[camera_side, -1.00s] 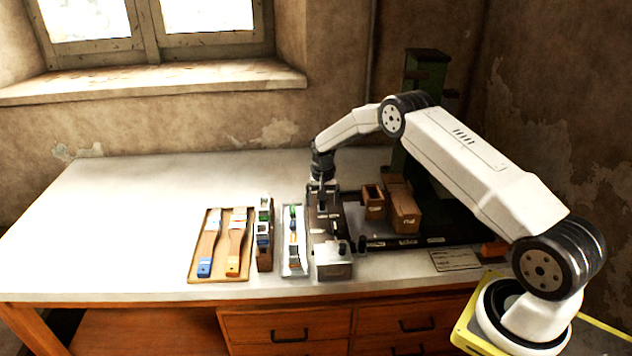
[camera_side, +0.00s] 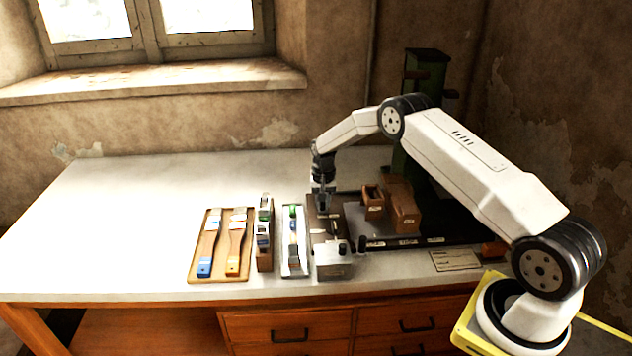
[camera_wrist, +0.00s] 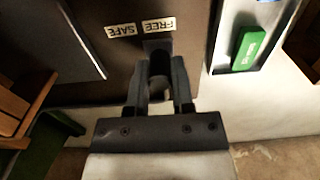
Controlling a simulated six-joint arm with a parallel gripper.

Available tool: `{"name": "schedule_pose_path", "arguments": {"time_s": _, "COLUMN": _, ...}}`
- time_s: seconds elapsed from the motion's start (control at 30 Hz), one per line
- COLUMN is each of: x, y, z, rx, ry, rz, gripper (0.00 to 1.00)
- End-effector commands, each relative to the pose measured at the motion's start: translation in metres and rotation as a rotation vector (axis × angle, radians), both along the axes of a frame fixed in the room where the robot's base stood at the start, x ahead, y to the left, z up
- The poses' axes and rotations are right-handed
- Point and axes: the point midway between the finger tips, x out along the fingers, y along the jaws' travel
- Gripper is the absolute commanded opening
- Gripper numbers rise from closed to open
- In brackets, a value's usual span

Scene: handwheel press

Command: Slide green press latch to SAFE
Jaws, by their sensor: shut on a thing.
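The green press (camera_side: 428,68) stands at the back right, with its dark column behind my arm. The latch (camera_wrist: 157,45) is a small dark piece on a brown plate (camera_wrist: 105,12). In the wrist view my gripper (camera_wrist: 159,78) is shut on the latch, beside the FREE label (camera_wrist: 158,27). The SAFE label (camera_wrist: 121,31) lies to the left of it. In the side view my gripper (camera_side: 323,208) points straight down at the plate, and its fingers hide most of the latch.
A narrow tray (camera_side: 304,272) with a green item (camera_wrist: 248,48) lies beside the plate. Two brown blocks (camera_side: 403,208) stand to the right. A metal box (camera_side: 334,262) sits in front. A board (camera_side: 217,279) with two brushes lies left. The left tabletop is clear.

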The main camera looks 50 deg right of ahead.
Motion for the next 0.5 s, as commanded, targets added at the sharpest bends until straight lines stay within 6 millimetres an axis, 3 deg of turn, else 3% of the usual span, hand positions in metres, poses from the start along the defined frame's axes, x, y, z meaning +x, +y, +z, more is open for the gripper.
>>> {"name": "schedule_pose_path", "arguments": {"time_s": 0.5, "x": -0.0098, "y": -0.011, "z": 0.0009, "rx": 0.0, "ry": 0.0, "rz": -0.001, "gripper": 0.0}}
